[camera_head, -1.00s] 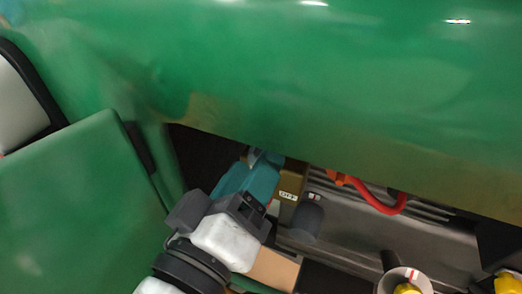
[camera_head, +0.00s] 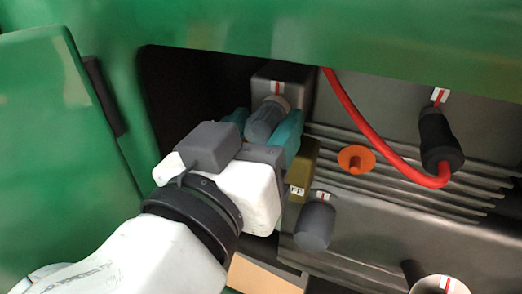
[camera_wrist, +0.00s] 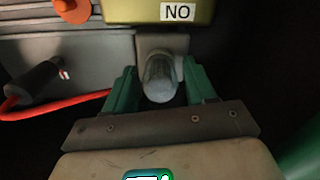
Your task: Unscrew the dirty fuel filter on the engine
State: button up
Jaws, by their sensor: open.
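A grey-blue rounded cylinder (camera_head: 265,121), seemingly the fuel filter, sticks out of a grey housing (camera_head: 281,76) with a red-striped white tag. It also shows in the wrist view (camera_wrist: 160,78). My gripper (camera_head: 263,127) is open, with one teal finger on each side of the cylinder. In the wrist view, my gripper (camera_wrist: 160,86) has its fingers astride the cylinder, with dark gaps seemingly on both sides. I cannot tell whether either finger touches it. Its dirt is not clearly visible.
An olive box (camera_head: 303,169) with a white label sits close beside my gripper. Nearby are another grey cylinder (camera_head: 315,227), an orange cap (camera_head: 356,159) and a red hose (camera_head: 372,142) ending at a black connector (camera_head: 436,140). Green panels (camera_head: 400,38) frame the bay above and left.

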jog(key=m+b, duration=0.5)
jog(key=b, duration=0.2)
jog(key=shift+f+m, duration=0.25)
jog(key=shift+m, duration=0.15)
jog(key=shift+r+m+b, duration=0.25)
jog(key=shift+m+b, duration=0.95)
